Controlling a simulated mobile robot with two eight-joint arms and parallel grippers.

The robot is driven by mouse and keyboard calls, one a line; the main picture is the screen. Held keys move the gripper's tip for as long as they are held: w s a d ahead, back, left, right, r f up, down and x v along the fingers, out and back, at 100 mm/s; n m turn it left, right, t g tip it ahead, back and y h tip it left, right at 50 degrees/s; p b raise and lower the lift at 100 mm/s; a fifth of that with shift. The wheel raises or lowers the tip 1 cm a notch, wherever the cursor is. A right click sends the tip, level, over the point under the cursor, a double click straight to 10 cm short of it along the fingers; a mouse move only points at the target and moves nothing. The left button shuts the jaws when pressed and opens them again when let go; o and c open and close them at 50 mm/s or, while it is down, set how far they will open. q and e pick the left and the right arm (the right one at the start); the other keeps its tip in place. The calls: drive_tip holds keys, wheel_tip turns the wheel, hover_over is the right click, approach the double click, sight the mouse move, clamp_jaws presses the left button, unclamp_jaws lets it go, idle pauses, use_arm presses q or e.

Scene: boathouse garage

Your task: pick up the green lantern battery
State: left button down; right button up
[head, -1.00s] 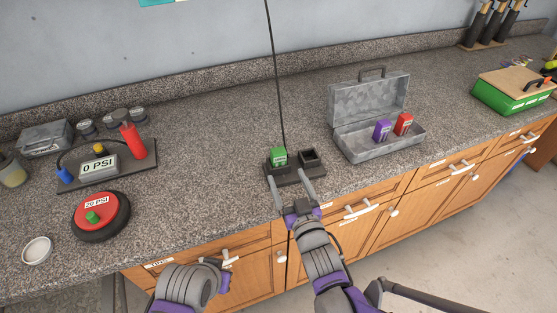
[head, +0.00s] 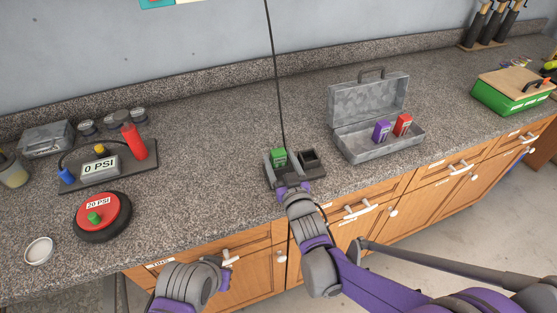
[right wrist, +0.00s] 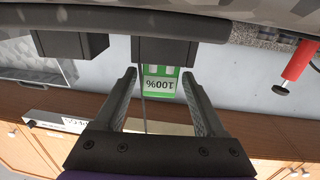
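The green battery (head: 279,156) stands in the left slot of a dark two-slot charger (head: 311,173) near the counter's front edge. The charger's right slot is empty. My right gripper (head: 281,160) is open, its two fingers reaching up on either side of the battery. In the right wrist view the battery (right wrist: 160,84), marked 100%, appears upside down between the open fingertips (right wrist: 158,74), with gaps on both sides. My left arm shows at the bottom of the head view, but its gripper fingers do not show.
An open metal box (head: 377,153) with a purple battery (head: 382,131) and a red battery (head: 403,125) stands right of the charger. A pump board (head: 118,160) and a red-topped gauge wheel (head: 103,213) are at left. A thin dark pole or cable (head: 274,75) rises behind the charger.

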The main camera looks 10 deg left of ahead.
clamp_jaws()
